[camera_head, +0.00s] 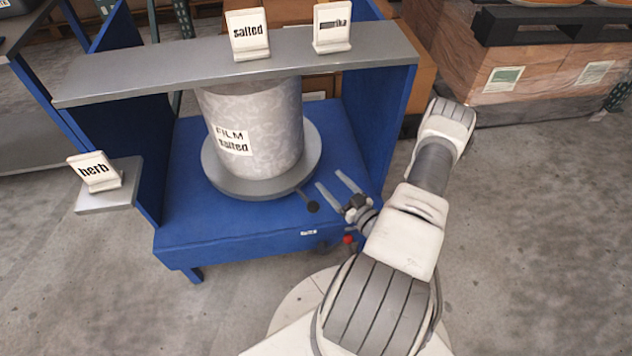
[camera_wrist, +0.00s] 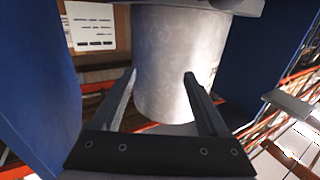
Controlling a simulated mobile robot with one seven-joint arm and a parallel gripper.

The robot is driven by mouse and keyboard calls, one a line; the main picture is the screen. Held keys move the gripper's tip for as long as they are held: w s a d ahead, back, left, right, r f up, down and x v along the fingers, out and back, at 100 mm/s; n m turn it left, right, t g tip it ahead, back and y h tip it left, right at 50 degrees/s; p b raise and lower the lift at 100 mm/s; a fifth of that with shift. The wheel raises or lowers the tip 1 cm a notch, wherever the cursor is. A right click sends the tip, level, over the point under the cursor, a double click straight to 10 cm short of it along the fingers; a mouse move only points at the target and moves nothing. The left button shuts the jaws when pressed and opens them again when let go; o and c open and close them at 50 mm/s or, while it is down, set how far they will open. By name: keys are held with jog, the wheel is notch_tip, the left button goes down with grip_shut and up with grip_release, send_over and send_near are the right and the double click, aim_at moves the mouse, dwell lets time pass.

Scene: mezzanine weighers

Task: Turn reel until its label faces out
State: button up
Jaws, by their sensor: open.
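The reel (camera_head: 260,125) is a grey mottled upright cylinder standing on a round grey turntable (camera_head: 225,182) inside a blue stand. Its white label (camera_head: 233,140), reading "FILM salted", shows on the front, left of the reel's middle. A short handle with a black knob (camera_head: 312,206) sticks out from the turntable's front right edge. My gripper (camera_head: 330,179) is open and empty, just right of the knob and apart from it in the picture. In the wrist view the reel (camera_wrist: 172,60) shows between and beyond the open fingers of my gripper (camera_wrist: 160,76).
A grey shelf (camera_head: 150,78) crosses above the reel, bearing a "salted" sign (camera_head: 248,35) and another sign (camera_head: 332,27). A "herb" sign (camera_head: 95,170) stands on a left side ledge. Blue side panels (camera_head: 385,120) flank the reel. Wrapped boxes (camera_head: 520,70) stand back right.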

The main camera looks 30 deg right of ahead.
jog(key=shift+s+d+r, duration=0.65)
jog(key=shift+s+d, duration=0.05)
jog(key=shift+s, duration=0.15)
